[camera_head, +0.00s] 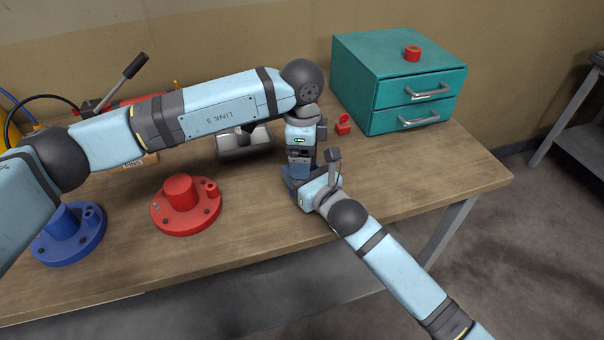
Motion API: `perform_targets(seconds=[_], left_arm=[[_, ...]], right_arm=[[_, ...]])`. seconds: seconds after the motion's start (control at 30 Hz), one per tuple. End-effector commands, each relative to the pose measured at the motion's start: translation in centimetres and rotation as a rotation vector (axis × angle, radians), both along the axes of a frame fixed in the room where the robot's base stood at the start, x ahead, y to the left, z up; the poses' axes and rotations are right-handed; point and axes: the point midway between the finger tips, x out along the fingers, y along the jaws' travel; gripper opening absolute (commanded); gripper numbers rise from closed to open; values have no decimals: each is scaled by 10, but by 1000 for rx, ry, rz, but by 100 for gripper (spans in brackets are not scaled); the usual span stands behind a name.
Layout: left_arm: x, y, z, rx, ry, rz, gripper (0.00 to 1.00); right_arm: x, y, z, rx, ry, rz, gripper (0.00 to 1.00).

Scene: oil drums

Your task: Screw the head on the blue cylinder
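The blue cylinder (61,222) stands upright on a round blue flange (72,252) at the table's left front, partly covered by my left arm. I cannot make out a separate head for it. My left gripper (300,172) points down over the right-middle of the table, well to the right of the blue cylinder. My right gripper (300,190) comes in from the lower right and meets or overlaps the left one there. The fingers of both are hidden or too small to tell, and so is anything between them.
A red flange with a red cylinder (182,192) stands at the table's front. A teal drawer cabinet (350,85) carries a red ring (412,53). A small red part (343,126) lies beside it. A grey metal object (243,145) sits behind my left arm. The table's right front is clear.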

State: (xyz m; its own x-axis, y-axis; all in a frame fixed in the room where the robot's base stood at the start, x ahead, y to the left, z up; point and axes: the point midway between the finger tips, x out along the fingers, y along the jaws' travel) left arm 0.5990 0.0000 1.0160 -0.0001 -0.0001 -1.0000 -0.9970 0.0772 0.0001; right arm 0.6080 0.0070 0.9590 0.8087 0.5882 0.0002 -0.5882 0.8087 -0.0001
Motion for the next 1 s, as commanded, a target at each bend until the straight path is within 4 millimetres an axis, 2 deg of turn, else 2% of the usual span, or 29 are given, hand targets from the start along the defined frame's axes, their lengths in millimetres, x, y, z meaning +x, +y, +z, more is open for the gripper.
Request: perform_targets(seconds=[0.27, 0.47, 0.5, 0.63, 0.77, 1.0], left_arm=[[0, 0, -1, 0, 0, 0, 88], [0, 0, -1, 0, 0, 0, 44], [0, 0, -1, 0, 0, 0, 40], [0, 0, -1, 0, -1, -37, 40], [1, 0, -1, 2, -1, -226, 40], [1, 0, -1, 2, -1, -773, 40]], right_arm=[[0, 0, -1, -1, 2, 0, 0], [0, 0, -1, -1, 1, 0, 0], [0, 0, -1, -1, 1, 0, 0], [0, 0, -1, -1, 1, 0, 0], [0, 0, -1, -1, 1, 0, 0], [0, 0, -1, -1, 1, 0, 0]])
